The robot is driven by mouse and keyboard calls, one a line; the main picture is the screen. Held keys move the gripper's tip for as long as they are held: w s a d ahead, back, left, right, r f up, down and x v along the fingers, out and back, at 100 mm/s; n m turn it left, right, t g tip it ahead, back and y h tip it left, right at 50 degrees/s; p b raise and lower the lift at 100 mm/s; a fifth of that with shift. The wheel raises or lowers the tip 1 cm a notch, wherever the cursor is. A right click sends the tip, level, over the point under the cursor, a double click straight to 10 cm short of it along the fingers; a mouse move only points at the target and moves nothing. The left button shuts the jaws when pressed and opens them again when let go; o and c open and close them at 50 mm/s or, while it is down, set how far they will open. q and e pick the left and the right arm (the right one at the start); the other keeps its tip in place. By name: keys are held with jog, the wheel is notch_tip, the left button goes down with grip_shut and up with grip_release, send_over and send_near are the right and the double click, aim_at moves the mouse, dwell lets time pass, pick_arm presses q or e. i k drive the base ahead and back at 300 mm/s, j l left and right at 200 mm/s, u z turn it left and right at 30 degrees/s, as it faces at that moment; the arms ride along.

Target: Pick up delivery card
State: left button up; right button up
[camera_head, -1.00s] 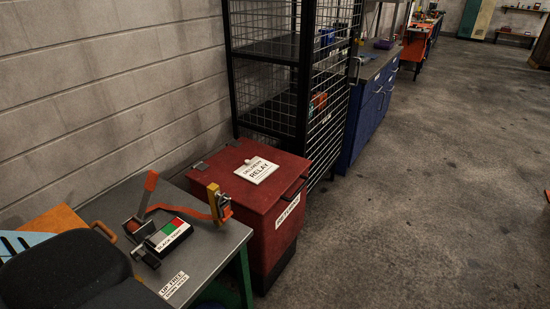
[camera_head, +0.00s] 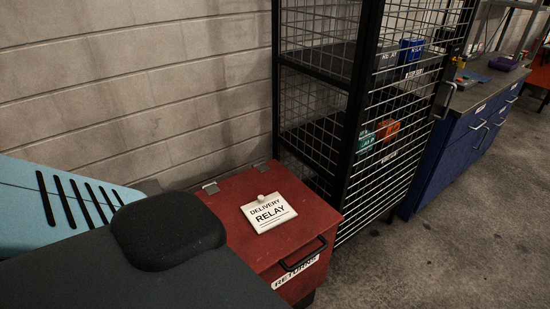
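The delivery card (camera_head: 268,212) is white with black print reading "DELIVERY RELAY". It lies flat on the lid of a red box (camera_head: 310,222), with a small pale knob or clip at its top edge. Nothing covers the card. Neither of my grippers shows in the head view, so their state cannot be seen. Dark and light blue parts, which look like my own body, fill the lower left and hide the near left side of the red box.
The red box has a black front handle (camera_head: 303,256) and a partly hidden label. A black wire-mesh cage shelf (camera_head: 358,120) with small boxes stands right behind it. A block wall (camera_head: 130,85) runs behind. A blue cabinet (camera_head: 462,145) stands farther right; the floor (camera_head: 450,255) in front is clear.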

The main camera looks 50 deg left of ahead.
aim_at(266, 214)
jog(key=i+l+u, duration=0.1)
jog(key=i+u, duration=0.35)
jog(key=i+l+u, duration=0.25)
jog(key=u, duration=0.25)
jog(key=i+l+u, duration=0.3)
jog(key=u, duration=0.15)
jog(key=i+l+u, duration=0.2)
jog(key=l+u, duration=0.25)
jog(key=i+l+u, duration=0.15)
jog(key=l+u, duration=0.2)
jog(key=l, duration=0.2)
jog(key=l+u, duration=0.4)
jog(key=l, duration=0.2)
jog(key=i+j, duration=0.2)
jog(key=i, duration=0.3)
